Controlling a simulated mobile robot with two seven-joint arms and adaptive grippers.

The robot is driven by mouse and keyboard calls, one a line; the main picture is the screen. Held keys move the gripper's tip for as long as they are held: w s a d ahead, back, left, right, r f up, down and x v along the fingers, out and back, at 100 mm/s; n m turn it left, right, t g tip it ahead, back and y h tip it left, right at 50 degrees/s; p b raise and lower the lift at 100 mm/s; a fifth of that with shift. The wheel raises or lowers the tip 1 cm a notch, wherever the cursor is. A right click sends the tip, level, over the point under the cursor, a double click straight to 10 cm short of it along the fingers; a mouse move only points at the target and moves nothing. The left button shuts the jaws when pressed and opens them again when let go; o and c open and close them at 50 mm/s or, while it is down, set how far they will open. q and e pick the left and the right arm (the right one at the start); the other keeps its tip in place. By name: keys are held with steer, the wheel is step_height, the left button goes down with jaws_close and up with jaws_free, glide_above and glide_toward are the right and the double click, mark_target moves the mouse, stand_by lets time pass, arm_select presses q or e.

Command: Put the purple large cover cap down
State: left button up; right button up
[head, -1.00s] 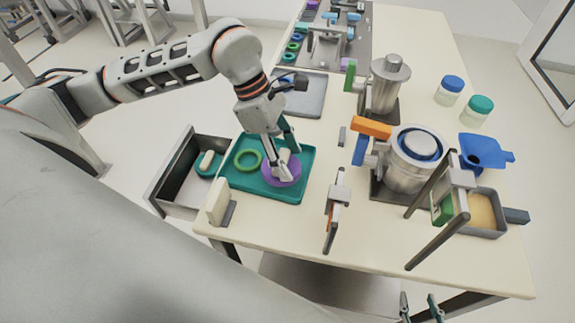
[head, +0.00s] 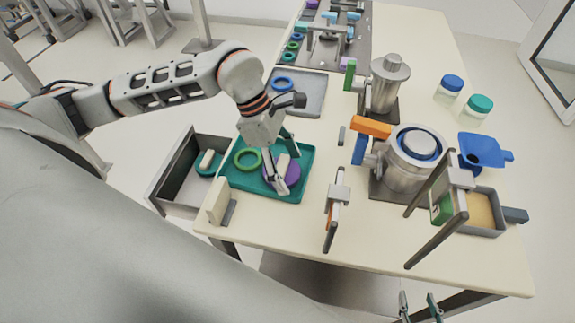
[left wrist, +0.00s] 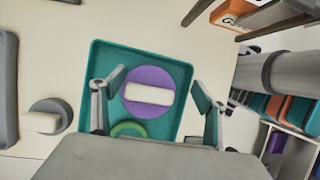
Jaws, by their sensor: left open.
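The purple large cover cap (head: 293,174) lies on the teal tray (head: 306,150), with its pale bar handle facing up. In the left wrist view the purple cap (left wrist: 149,79) shows whole, between the spread fingers. My left gripper (head: 280,166) is open over the tray, and in the left wrist view its fingers (left wrist: 157,90) stand apart on either side of the cap, not gripping the handle. A green ring (head: 247,160) lies on the same tray, left of the cap. My right gripper (head: 421,308) shows only partly at the bottom edge.
An open drawer (head: 178,187) with a small teal cap (head: 208,163) is left of the tray. A grey tray with a blue ring (head: 283,84) lies behind. Metal vessels (head: 405,160) and a clamp stand (head: 336,200) stand to the right. Bare table lies between tray and stand.

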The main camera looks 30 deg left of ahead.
arm_select(q)
steer(key=shift+r, duration=0.1)
steer(key=b+v, duration=0.1)
steer(key=v, duration=1.1)
steer(key=shift+s, duration=0.1)
